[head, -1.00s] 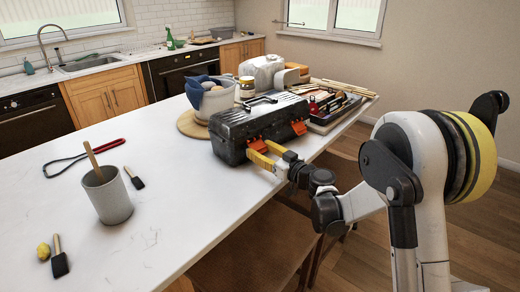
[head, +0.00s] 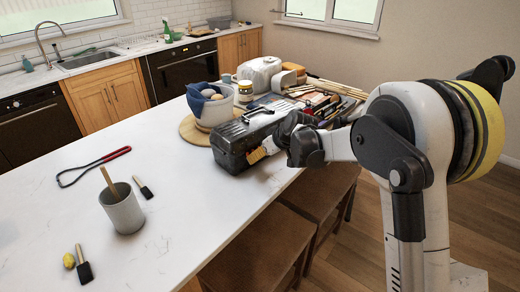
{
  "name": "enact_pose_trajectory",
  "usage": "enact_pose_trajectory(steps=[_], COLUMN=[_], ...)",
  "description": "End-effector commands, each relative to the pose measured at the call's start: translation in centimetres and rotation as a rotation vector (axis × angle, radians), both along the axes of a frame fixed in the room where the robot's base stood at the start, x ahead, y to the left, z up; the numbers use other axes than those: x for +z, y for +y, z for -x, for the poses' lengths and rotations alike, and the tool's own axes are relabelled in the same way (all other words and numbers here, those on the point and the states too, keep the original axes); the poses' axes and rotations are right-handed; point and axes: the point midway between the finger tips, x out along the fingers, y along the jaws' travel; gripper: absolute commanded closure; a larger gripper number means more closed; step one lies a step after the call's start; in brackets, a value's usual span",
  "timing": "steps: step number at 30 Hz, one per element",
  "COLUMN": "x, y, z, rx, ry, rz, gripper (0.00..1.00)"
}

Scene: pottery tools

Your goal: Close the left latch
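The black toolbox (head: 229,150) sits near the table's right edge with its lid down and a handle on top. My gripper (head: 258,155) is at the front face of the toolbox, toward its left part. Only a bit of its yellow fingers shows, at or very close to the front face; I cannot tell contact. My wrist and arm cover the right part of the front. Neither orange latch can be made out now, so I cannot see how the left latch stands.
Behind the toolbox are a white pot with a blue cloth (head: 211,108), a jar (head: 245,92) and a tray of tools (head: 335,112). A grey cup (head: 123,212), a red-handled tool (head: 116,153) and brushes lie at left. Stools (head: 262,250) stand below the table edge.

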Motion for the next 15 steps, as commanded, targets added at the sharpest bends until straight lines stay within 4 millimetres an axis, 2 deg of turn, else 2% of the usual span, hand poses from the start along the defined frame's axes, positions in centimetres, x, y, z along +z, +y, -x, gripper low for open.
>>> enact_pose_trajectory(steps=[1, 15], x=[0.7, 2.1], y=[0.2, 0.6], z=[-0.1, -0.6], rx=[0.003, 0.003], ry=[0.031, 0.355], rz=[0.030, 0.330], gripper=[0.80, 0.80])
